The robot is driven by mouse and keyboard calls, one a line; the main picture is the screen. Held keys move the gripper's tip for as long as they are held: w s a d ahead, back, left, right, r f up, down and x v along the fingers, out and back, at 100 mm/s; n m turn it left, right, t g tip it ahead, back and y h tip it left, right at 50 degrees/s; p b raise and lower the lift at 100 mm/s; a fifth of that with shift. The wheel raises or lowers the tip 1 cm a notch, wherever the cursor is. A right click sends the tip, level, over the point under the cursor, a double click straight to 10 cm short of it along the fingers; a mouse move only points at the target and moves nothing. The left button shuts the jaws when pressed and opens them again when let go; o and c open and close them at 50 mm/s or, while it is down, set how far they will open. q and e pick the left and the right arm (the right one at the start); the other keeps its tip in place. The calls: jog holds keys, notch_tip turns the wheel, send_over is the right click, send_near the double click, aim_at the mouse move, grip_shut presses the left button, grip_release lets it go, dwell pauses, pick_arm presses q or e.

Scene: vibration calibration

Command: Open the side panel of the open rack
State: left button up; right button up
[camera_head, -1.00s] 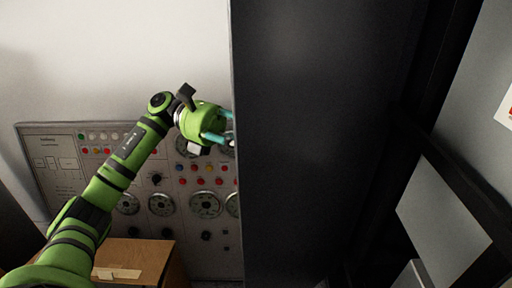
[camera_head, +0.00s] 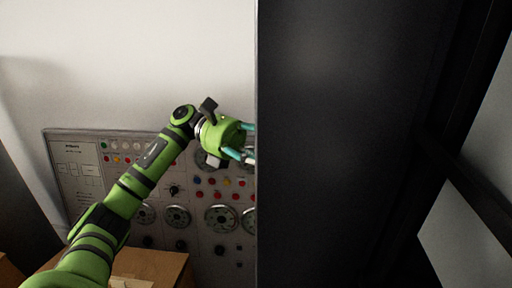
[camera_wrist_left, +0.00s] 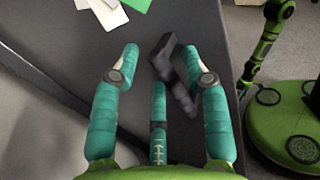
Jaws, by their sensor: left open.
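The large dark side panel (camera_head: 350,140) stands upright and fills the middle and right of the head view. My left gripper (camera_head: 250,147) is at the panel's left edge, and its fingertips are partly hidden there. In the left wrist view my left gripper (camera_wrist_left: 160,62) has its teal fingers spread. A dark handle-like piece (camera_wrist_left: 172,72) shows between and beyond the fingers, against the dark panel surface (camera_wrist_left: 60,45). Whether the fingers touch it cannot be told. My right gripper is in neither view.
A grey control board (camera_head: 165,205) with dials and coloured buttons is on the wall behind my left arm. A wooden box (camera_head: 160,268) stands below it. Dark frame bars (camera_head: 470,180) cross at the right. White cards (camera_wrist_left: 108,12) lie at the top of the wrist view.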

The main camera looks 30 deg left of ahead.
pick_arm(q)
jog(key=a, duration=1.1)
jog(key=shift+w+a, duration=0.15)
jog(key=shift+a, duration=0.25)
